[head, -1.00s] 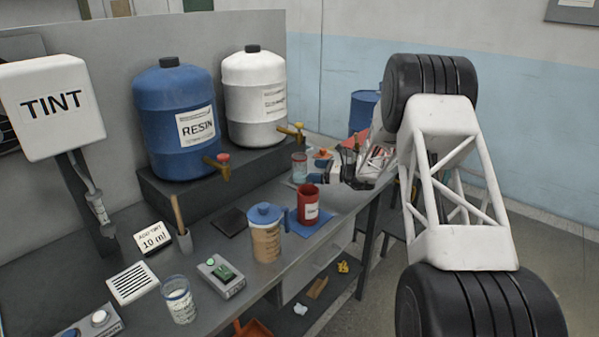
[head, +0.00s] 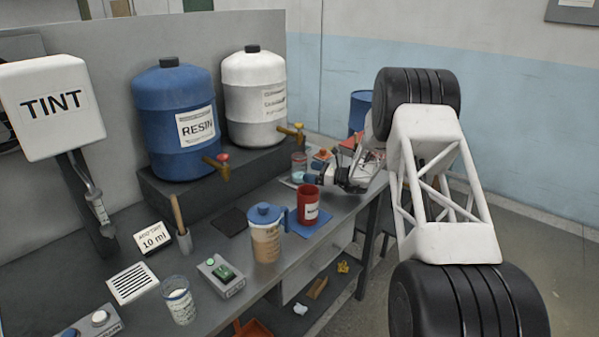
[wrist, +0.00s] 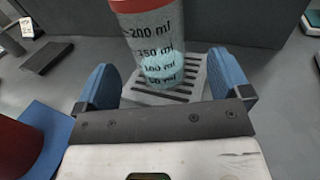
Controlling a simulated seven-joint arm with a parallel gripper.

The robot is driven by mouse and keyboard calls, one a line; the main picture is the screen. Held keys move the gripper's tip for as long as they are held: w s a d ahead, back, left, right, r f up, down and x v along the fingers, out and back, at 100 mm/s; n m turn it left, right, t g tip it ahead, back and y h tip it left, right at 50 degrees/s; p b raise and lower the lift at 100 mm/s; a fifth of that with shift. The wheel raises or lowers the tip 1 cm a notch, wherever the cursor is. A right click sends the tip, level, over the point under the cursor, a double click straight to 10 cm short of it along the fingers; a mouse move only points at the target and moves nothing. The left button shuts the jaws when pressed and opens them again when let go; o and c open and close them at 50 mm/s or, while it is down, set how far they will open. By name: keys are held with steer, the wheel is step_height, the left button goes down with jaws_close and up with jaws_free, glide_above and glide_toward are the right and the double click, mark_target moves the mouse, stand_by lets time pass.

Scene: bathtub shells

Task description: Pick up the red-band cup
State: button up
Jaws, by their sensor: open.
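The red-band cup (head: 299,160) is a clear cup with a red band, standing on a slotted grate at the back of the bench. In the wrist view the cup (wrist: 152,45) shows ml marks, a red band at the top and a little pale blue content low down. My gripper (head: 313,177) is open and low over the bench, close in front of the cup. In the wrist view its blue fingers (wrist: 163,72) lie left and right of the cup's lower part. I cannot tell whether the cup is fully between them. No contact shows.
A solid red cup (head: 308,207) stands on a blue mat (head: 322,222), near and left of my gripper in the wrist view. A blue-lidded jug (head: 266,240) stands beside it. A white tank (head: 254,100) with a tap (head: 292,133) stands behind the grate.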

mark_target(299, 170)
steer(key=shift+a, duration=0.2)
steer(key=shift+x, duration=2.55)
steer(key=shift+c, duration=0.4)
steer(key=c, duration=1)
